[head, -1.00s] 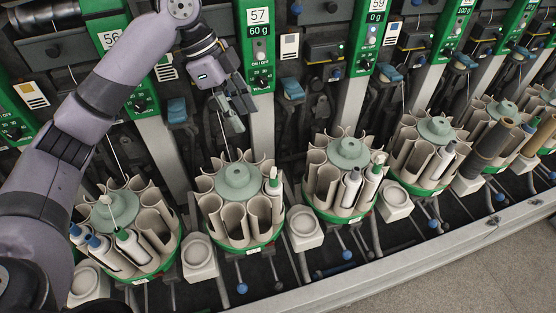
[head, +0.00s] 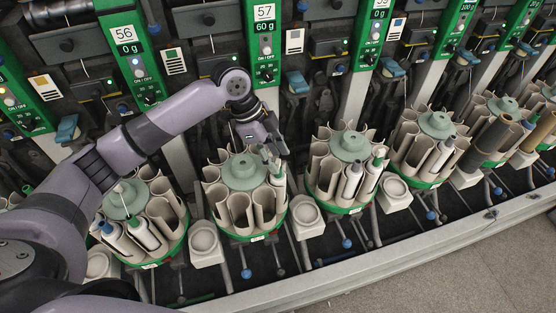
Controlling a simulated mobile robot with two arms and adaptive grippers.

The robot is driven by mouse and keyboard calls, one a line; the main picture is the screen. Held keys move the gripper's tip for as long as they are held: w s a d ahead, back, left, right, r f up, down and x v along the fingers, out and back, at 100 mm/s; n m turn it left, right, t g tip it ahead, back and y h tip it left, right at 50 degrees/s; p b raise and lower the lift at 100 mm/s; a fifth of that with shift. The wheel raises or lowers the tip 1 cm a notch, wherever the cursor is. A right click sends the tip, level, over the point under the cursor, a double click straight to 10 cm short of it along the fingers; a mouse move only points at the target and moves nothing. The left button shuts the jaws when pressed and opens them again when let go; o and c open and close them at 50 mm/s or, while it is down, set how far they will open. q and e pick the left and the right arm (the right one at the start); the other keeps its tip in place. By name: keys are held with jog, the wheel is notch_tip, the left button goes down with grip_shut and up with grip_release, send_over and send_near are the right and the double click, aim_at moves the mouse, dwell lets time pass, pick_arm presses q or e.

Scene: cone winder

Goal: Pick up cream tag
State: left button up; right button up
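Several pale cards hang on the machine front: one with a yellow patch (head: 46,86) at the far left, one (head: 173,62) beside panel 56, one (head: 295,41) beside panel 57. I cannot tell which, if any, is the cream tag. My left gripper (head: 273,158) points down at the right side of the round magazine (head: 243,172) below panel 57. Its fingertips are at the top of a pale bobbin with a green collar (head: 277,180) there. The fingers are small and overlap the bobbin tip, so their opening and any contact are unclear. My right gripper is not in view.
Similar magazines stand on both sides, one (head: 349,147) close to the right, with bobbins in some pockets. Small pale cups (head: 204,243) stand between them. A grey rail (head: 390,249) runs along the front, with open floor (head: 460,270) beyond it at lower right.

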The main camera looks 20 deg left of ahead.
pick_arm(q)
jog(key=shift+d+f, duration=0.2)
jog(key=shift+f, duration=0.2)
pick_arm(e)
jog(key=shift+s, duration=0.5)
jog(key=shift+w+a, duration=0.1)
pick_arm(q)
jog(key=c, duration=0.8)
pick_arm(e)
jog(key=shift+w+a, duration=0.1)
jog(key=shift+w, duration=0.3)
pick_arm(q)
jog(key=shift+r, duration=0.2)
notch_tip(320, 180, up, 23)
jog(key=p, duration=0.2)
jog(key=shift+f+p, duration=0.15)
jog(key=shift+p, duration=0.2)
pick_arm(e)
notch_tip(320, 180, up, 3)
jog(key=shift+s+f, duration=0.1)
